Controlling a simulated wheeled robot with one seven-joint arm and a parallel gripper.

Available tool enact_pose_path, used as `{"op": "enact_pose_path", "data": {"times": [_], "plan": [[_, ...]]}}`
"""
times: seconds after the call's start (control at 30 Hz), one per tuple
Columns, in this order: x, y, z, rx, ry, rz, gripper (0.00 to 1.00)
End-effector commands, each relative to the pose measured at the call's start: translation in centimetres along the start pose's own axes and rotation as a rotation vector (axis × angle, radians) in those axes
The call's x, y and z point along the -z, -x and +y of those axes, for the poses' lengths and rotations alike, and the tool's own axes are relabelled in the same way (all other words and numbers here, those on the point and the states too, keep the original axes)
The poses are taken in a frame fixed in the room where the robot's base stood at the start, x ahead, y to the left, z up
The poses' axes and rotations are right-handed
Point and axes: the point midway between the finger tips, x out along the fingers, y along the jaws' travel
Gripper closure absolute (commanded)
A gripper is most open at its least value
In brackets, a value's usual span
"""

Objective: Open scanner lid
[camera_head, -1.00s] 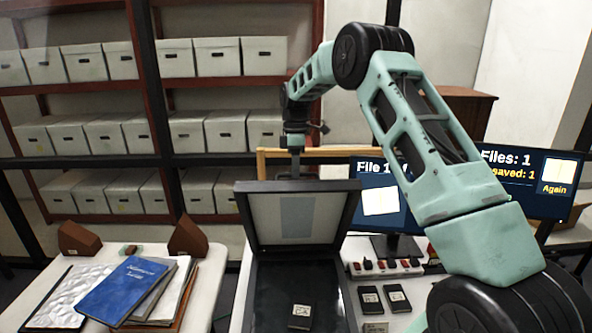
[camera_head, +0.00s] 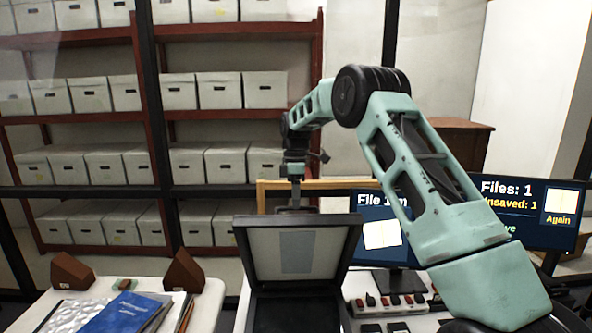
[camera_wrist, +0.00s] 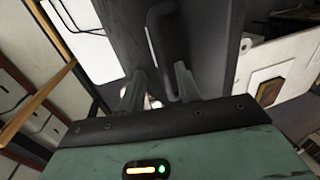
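The scanner (camera_head: 262,310) is black and stands on the white table. Its lid (camera_head: 345,235) is raised steeply, with the pale inner face (camera_head: 265,255) toward the head camera. My gripper (camera_head: 294,204) is behind the lid's top edge, and its fingertips are hidden there in the head view. In the wrist view the dark back of the lid (camera_wrist: 205,45) fills the middle. A curved dark handle (camera_wrist: 158,45) sticks out of it. My gripper's two fingers (camera_wrist: 158,82) are spread apart around or beside the handle. I see no grip on it.
A monitor (camera_head: 500,205) stands behind and to the right, near my arm. A power strip (camera_head: 390,302) lies right of the scanner. A side table (camera_head: 205,300) at left bears a blue book (camera_head: 125,313) and papers. Shelves of boxes (camera_head: 235,165) stand behind.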

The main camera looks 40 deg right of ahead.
Motion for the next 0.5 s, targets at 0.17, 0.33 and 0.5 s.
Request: {"op": "enact_pose_path", "data": {"times": [0.17,0.33,0.5], "plan": [[0.0,3.7,0.1,-0.006,0.0,0.002,0.67],[0.0,7.5,0.1,-0.004,-0.001,0.001,0.67],[0.0,10.5,0.1,-0.003,-0.001,0.0,0.67]]}}
